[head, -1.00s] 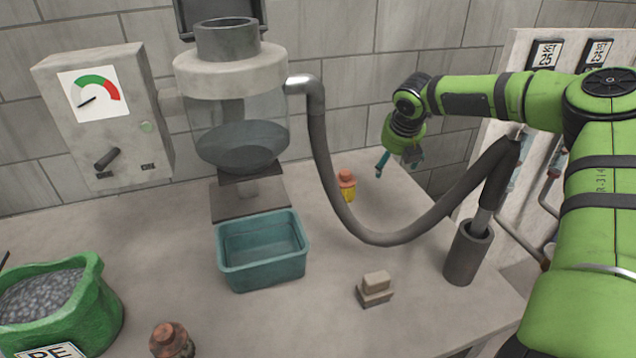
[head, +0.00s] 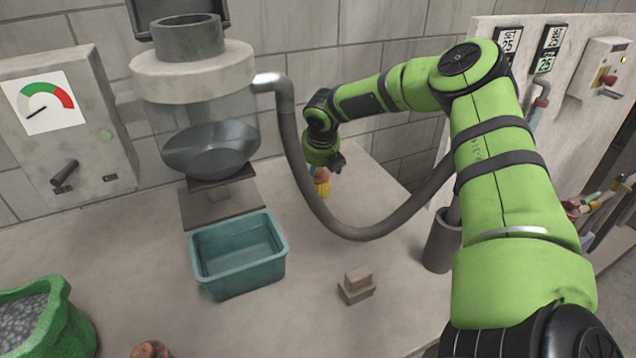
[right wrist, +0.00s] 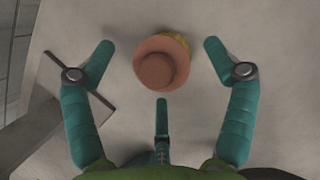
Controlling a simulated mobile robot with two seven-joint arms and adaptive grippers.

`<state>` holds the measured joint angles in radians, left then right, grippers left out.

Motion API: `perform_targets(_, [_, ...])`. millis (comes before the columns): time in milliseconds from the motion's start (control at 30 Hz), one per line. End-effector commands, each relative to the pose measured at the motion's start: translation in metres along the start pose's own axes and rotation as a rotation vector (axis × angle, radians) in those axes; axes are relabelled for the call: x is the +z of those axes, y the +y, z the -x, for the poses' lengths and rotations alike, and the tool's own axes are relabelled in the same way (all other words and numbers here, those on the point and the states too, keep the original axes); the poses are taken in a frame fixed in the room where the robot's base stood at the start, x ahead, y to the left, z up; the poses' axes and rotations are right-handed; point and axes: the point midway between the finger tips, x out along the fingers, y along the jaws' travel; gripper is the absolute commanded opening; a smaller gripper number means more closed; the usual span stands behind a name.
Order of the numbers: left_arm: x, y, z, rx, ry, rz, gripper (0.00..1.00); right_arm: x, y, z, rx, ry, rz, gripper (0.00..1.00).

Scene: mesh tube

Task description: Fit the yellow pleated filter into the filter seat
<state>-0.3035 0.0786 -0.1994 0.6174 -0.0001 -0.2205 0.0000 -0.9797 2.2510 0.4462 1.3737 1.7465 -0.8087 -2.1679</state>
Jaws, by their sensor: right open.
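The yellow pleated filter (head: 323,187), with a terracotta cap, stands on the bench behind the hanging hose. My right gripper (head: 325,168) is directly over it and partly hides it. In the right wrist view my right gripper (right wrist: 160,62) has its fingers spread apart. The filter's round cap (right wrist: 161,62) lies between them, with a gap on each side and a little yellow showing behind it. An open dark grey collar (head: 187,38) tops the clear hopper and looks like the filter seat; its inside is hidden. My left gripper is not in view.
The grey hose (head: 340,228) loops from the hopper to a dark holder (head: 441,240), close in front of my right gripper. A teal bin (head: 238,270), a small tan block (head: 357,285), a green sack (head: 45,325) and another terracotta-capped item (head: 150,350) stand on the bench.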

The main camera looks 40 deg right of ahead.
Motion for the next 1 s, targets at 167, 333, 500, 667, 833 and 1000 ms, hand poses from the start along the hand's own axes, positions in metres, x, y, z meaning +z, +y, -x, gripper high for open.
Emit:
perform_targets(167, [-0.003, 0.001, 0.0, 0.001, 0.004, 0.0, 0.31, 0.0, 0.0, 0.001, 0.0, -0.001, 0.0, 0.54])
perform_targets(333, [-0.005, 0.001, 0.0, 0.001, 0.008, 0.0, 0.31, 0.0, 0.0, 0.0, -0.001, 0.001, 0.0, 0.06])
perform_targets(500, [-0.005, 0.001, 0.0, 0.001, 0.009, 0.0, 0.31, -0.001, -0.001, -0.001, -0.002, 0.003, -0.001, 0.05])
perform_targets(667, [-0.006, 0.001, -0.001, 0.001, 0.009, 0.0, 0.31, -0.002, -0.001, -0.001, -0.003, 0.005, -0.001, 0.05])
perform_targets(833, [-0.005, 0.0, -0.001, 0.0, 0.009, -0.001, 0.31, 0.0, -0.002, 0.004, -0.003, 0.006, -0.002, 0.05])
perform_targets(1000, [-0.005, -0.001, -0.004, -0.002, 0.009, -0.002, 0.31, 0.01, 0.0, 0.024, 0.001, -0.001, -0.003, 0.05])
